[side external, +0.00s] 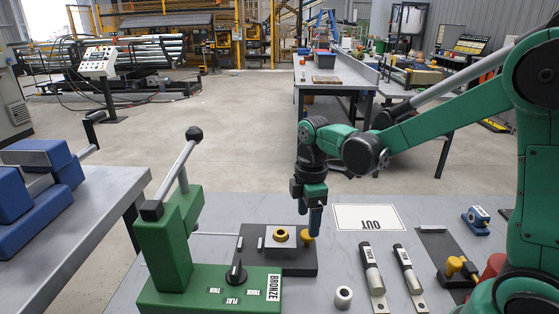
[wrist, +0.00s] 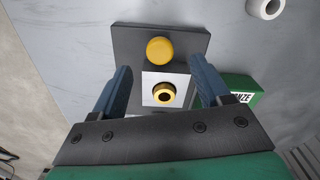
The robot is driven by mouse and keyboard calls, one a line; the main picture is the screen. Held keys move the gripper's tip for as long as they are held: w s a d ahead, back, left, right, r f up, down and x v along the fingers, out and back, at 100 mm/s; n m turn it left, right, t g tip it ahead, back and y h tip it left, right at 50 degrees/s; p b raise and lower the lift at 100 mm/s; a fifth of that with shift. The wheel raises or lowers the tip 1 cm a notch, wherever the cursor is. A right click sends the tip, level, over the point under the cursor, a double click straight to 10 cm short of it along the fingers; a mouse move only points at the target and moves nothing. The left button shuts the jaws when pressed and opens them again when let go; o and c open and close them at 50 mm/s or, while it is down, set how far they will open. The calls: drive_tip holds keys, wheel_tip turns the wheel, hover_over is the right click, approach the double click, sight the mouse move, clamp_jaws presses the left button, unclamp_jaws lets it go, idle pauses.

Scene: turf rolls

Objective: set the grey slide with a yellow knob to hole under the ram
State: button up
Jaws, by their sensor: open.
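The grey slide (side external: 272,246) is a pale block with a brass-rimmed hole, lying on a dark plate (side external: 301,268) beside the green press. Its yellow knob (side external: 307,236) stands at the right end in the side view. In the wrist view, the slide (wrist: 148,95) and the yellow knob (wrist: 160,50) lie ahead of my gripper (wrist: 163,75). My gripper (side external: 316,222) points down, close to the knob. Its blue fingers are open, one on each side, with a gap to the slide. The ram cannot be made out clearly.
The green press (side external: 168,240) has a raised lever with a black ball and a BRONZE label. A second yellow knob (side external: 454,265) stands on a dark plate at right.

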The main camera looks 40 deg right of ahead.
drive_tip(key=shift+f, duration=1.9)
clamp_jaws()
